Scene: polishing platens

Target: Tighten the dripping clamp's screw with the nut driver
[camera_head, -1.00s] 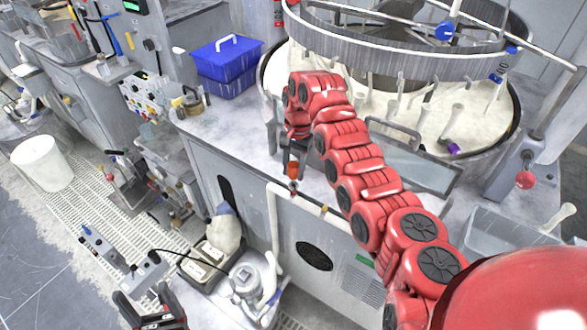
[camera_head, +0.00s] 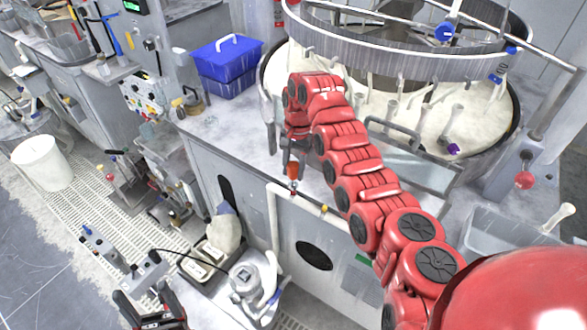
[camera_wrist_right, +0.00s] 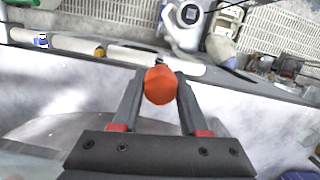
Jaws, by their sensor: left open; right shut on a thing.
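The nut driver shows as an orange handle (camera_head: 293,171) between the fingers of my right gripper (camera_head: 291,160). In the right wrist view, both fingers close on the round orange handle (camera_wrist_right: 160,86), with a short dark shaft end just beyond it at the pale pipe. The driver points down towards the white pipe (camera_head: 276,230) at the bench edge. A small brass-coloured fitting (camera_head: 324,209), perhaps a clamp, sits on the pipe to the right of the driver. I cannot tell whether the driver touches a screw, and no drip is discernible. My left gripper (camera_head: 152,318) is open and empty at the bottom left.
A round polishing platen (camera_head: 480,125) under a metal ring fills the back right. A blue case (camera_head: 226,68) stands on the bench. Below the pipe are a white-and-grey pump-like device (camera_head: 246,279) and a tray with a pale bag (camera_head: 225,233). Grating floor lies left.

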